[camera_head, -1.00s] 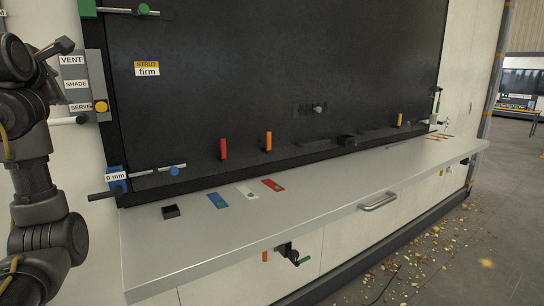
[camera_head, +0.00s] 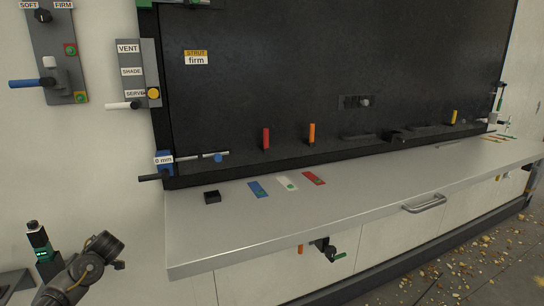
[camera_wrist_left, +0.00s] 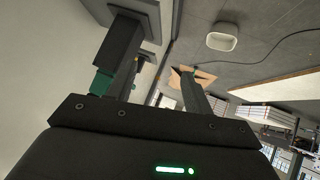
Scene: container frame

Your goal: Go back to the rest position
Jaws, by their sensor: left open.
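My left gripper (camera_wrist_left: 158,65) shows in the left wrist view with its two dark fingers spread apart and nothing between them. A green light glows on its body. In the head view my left arm (camera_head: 82,272) is low in the bottom left corner, left of the grey counter (camera_head: 330,217) and clear of it. A black upright part with small green lights (camera_head: 42,250) stands beside the arm; it looks like my gripper, but I cannot be sure. My right gripper is not in view.
A dark panel (camera_head: 300,80) stands behind the counter. Blue (camera_head: 258,190), white (camera_head: 287,184) and red (camera_head: 314,179) cards and a small black box (camera_head: 212,197) lie on the counter. A control plate with a blue handle (camera_head: 25,84) is on the left wall. A handle (camera_head: 424,204) juts from the counter front.

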